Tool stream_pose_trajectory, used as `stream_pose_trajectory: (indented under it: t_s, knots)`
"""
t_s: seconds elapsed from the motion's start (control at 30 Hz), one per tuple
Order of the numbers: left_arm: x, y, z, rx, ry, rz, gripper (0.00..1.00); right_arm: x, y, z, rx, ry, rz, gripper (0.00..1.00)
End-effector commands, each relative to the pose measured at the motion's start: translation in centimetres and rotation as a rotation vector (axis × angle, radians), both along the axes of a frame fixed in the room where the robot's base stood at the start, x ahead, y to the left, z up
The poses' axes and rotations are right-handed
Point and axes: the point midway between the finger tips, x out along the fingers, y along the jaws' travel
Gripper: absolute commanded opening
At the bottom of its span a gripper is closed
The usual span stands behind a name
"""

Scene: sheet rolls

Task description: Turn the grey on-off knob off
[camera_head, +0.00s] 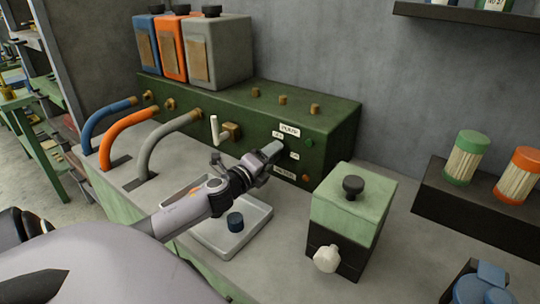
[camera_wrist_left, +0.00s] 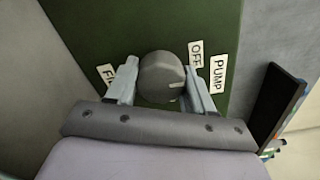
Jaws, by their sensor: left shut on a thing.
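The grey knob (camera_wrist_left: 162,77) sits on the front of the dark green unit (camera_head: 335,135). In the left wrist view it stands between the two fingers of my left gripper (camera_wrist_left: 161,84), which is shut on it. A pale mark on the knob's lower right side points down and right in that view. The OFF label (camera_wrist_left: 196,54) is beside the right finger, with the PUMP label (camera_wrist_left: 218,74) next to it. In the head view my left gripper (camera_head: 270,151) reaches the unit's front and hides the knob. My right gripper is not in view.
A grey tray (camera_head: 262,214) with a dark blue knob-like piece (camera_head: 235,221) lies under my left arm. A pale-green and black box (camera_head: 345,215) stands to the right. A brass valve with a white lever (camera_head: 215,130) is left of my gripper. Blue, orange and grey hoses (camera_head: 165,140) run further left.

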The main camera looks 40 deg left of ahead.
Motion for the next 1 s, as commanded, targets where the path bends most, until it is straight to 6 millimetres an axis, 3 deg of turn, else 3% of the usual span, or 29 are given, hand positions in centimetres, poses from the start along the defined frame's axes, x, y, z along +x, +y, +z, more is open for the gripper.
stream_pose_trajectory:
  t_s: [0.57,0.6,0.63,1.0]
  knots:
    - [0.0,0.02,0.0,-0.029,-0.004,0.001,0.22,-0.01,0.0,0.05,0.0,0.0,0.0,0.43]
    - [0.0,0.01,-0.01,-0.029,-0.004,0.001,0.66,-0.01,0.0,0.05,0.0,0.0,0.0,0.43]
    - [0.0,0.01,-0.01,-0.028,-0.003,0.001,0.75,-0.01,0.0,0.05,0.0,0.0,0.0,0.43]
    - [-0.24,-0.04,-0.05,-0.027,-0.002,0.0,0.76,-0.02,0.0,0.02,0.0,0.001,0.0,0.43]
